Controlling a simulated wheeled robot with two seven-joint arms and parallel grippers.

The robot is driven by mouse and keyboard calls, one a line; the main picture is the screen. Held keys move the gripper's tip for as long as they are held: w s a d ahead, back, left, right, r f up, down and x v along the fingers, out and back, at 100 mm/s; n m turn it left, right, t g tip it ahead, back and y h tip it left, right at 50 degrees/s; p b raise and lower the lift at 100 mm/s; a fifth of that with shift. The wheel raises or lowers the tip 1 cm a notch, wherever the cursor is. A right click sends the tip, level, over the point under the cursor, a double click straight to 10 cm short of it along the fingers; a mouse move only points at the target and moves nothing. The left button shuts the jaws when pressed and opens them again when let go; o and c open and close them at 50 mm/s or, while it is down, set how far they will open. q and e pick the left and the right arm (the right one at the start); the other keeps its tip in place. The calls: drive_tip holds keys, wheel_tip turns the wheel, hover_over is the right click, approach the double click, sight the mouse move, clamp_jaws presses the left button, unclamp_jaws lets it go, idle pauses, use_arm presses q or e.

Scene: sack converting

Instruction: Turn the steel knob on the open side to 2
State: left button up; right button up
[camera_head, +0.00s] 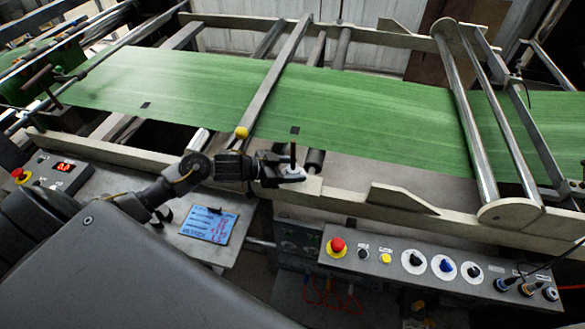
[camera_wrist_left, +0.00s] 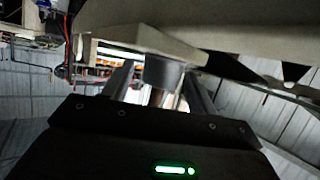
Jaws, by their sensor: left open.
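A small steel knob (camera_head: 292,160) with a thin upright stem stands on a pale plate at the near rail of the machine. My left gripper (camera_head: 279,171) is level with this plate, its fingers pointing right. In the left wrist view, a grey cylinder (camera_wrist_left: 163,71), possibly the knob's lower part, hangs under a beige plate (camera_wrist_left: 135,48). The open fingers of the left gripper (camera_wrist_left: 158,88) lie on either side of it, and I cannot tell whether they touch it. No number marks are readable at the knob. My right gripper is out of view.
Green sheet (camera_head: 370,110) runs across the machine behind the rail (camera_head: 350,200). A yellow ball knob (camera_head: 241,132) stands close above my left wrist.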

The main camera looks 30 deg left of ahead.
use_arm(q)
drive_tip(key=b+v, duration=0.2)
drive_tip(key=v, duration=0.8)
drive_tip(key=shift+s+a+r, duration=0.15)
drive_tip(key=shift+s+a, duration=0.05)
drive_tip(key=shift+s, duration=0.05)
drive_tip(key=shift+d, duration=0.1)
